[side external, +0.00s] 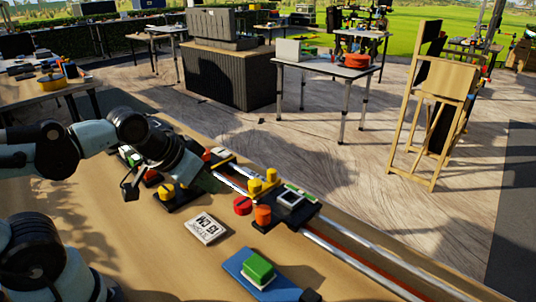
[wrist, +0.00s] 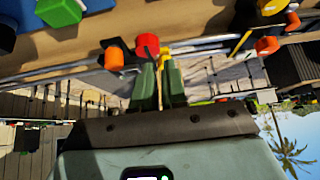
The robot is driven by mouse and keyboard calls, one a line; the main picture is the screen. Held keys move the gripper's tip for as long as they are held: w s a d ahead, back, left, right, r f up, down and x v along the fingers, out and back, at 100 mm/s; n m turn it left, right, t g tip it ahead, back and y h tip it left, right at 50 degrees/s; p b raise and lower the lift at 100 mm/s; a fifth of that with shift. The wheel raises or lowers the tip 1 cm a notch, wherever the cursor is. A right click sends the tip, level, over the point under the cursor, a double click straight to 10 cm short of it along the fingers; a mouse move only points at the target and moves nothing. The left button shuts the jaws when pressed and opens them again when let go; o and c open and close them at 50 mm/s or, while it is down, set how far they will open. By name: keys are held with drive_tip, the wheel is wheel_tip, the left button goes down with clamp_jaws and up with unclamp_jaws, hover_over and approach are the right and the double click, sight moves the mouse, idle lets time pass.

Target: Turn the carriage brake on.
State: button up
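A dark carriage (side external: 296,206) with a small pale panel sits across the metal rails in the side view. Yellow knobs (side external: 255,186) stand on it. A red round knob (side external: 243,205) and an orange knob (side external: 263,214) are at its near side. I cannot tell which part is the brake. In the wrist view, my gripper (wrist: 158,66) has two green fingers with a narrow gap between them. A red knob (wrist: 147,43) and a small yellow part (wrist: 165,53) show by the fingertips; contact is unclear. An orange knob (wrist: 114,58) is to their left. In the side view my fingers are hard to make out.
A blue plate with a green block (side external: 258,268) lies on the near bench. A white card (side external: 208,228) lies left of the carriage. A yellow knob on a black base (side external: 166,191) stands near my wrist. The rails (side external: 345,252) run to the lower right.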

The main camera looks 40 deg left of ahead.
sight(243, 202)
drive_tip(key=shift+o, duration=1.2)
drive_tip(key=shift+w+r, duration=0.15)
drive_tip(key=shift+r, duration=0.05)
drive_tip(key=o, duration=0.7)
drive_tip(key=w+r+n+g, duration=0.2)
drive_tip(key=shift+w+d+r+n+g, duration=0.2)
drive_tip(key=shift+d+r+n+g, duration=0.1)
drive_tip(key=shift+d+n, duration=0.1)
drive_tip(key=shift+o, duration=0.4)
drive_tip(key=w+r+n+g, duration=0.1)
drive_tip(key=w+d+n+g, duration=0.1)
drive_tip(key=shift+w+r+n+g, duration=0.35)
drive_tip(key=shift+w+n+g, duration=0.05)
drive_tip(key=shift+n+g, duration=0.8)
drive_tip(key=shift+n, duration=0.1)
drive_tip(key=f, duration=0.4)
drive_tip(key=w+f, duration=0.1)
drive_tip(key=f, duration=0.6)
drive_tip(key=shift+w+d+f, duration=0.2)
drive_tip(key=shift+d+f, duration=0.1)
drive_tip(key=c, duration=1.1)
